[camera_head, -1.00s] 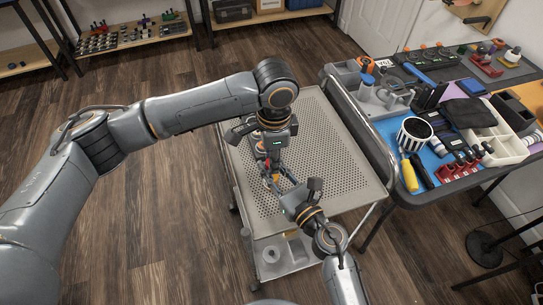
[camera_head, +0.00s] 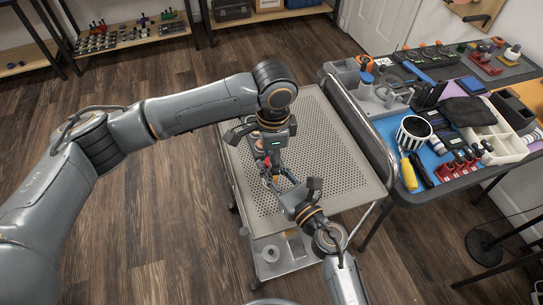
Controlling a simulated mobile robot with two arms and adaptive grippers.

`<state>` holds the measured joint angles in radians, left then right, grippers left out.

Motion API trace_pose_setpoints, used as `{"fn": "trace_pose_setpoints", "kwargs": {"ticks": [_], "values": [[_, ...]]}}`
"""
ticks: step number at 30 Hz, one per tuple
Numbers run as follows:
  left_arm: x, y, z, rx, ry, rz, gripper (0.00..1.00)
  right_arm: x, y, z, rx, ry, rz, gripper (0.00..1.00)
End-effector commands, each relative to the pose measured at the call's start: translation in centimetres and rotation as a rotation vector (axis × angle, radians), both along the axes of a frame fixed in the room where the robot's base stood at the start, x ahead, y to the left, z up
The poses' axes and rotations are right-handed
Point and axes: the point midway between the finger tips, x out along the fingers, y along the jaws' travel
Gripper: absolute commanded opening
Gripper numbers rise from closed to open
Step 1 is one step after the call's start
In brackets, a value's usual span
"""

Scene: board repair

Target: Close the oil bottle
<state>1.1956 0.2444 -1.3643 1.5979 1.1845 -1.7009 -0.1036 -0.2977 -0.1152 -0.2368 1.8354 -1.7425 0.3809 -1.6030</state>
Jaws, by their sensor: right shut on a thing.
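The oil bottle (camera_head: 275,179) is mostly hidden between my two grippers above the perforated top of the cart (camera_head: 325,150); only small red and orange bits show there. My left gripper (camera_head: 266,167) points down at it from above. Its fingers are small and overlap the bottle, so I cannot tell whether they are open or shut. My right gripper (camera_head: 279,180) reaches in from the lower right and is shut on the bottle at its side. Whether the cap sits fully on the bottle is hidden.
The rest of the cart top is clear. A dark workbench (camera_head: 381,112) on the right carries tools, a striped cup (camera_head: 413,133), a yellow-handled screwdriver (camera_head: 408,175) and a white divided tray (camera_head: 506,147).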

Motion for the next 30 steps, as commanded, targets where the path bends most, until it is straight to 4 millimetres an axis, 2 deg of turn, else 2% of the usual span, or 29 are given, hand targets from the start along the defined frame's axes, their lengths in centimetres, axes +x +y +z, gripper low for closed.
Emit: {"fn": "trace_pose_setpoints", "kwargs": {"ticks": [1,10,19,27,30], "values": [[-0.2,0.3,-0.6,0.009,0.01,0.001,0.34,0.1,0.0,0.2,0.003,-0.005,-0.002,0.0],[-0.3,0.2,-0.3,0.009,0.01,-0.001,0.34,0.1,-0.1,0.2,0.003,-0.005,-0.003,0.0],[-0.2,0.0,3.4,0.004,0.005,-0.002,0.34,0.1,-0.1,0.1,0.002,-0.003,-0.003,0.0],[-0.2,0.0,3.9,0.003,0.004,-0.001,0.34,0.1,0.0,0.1,0.001,-0.001,-0.002,0.0],[-0.2,0.0,3.9,0.003,0.004,-0.001,0.15,0.1,-0.1,0.0,0.0,0.0,-0.002,0.0]]}}
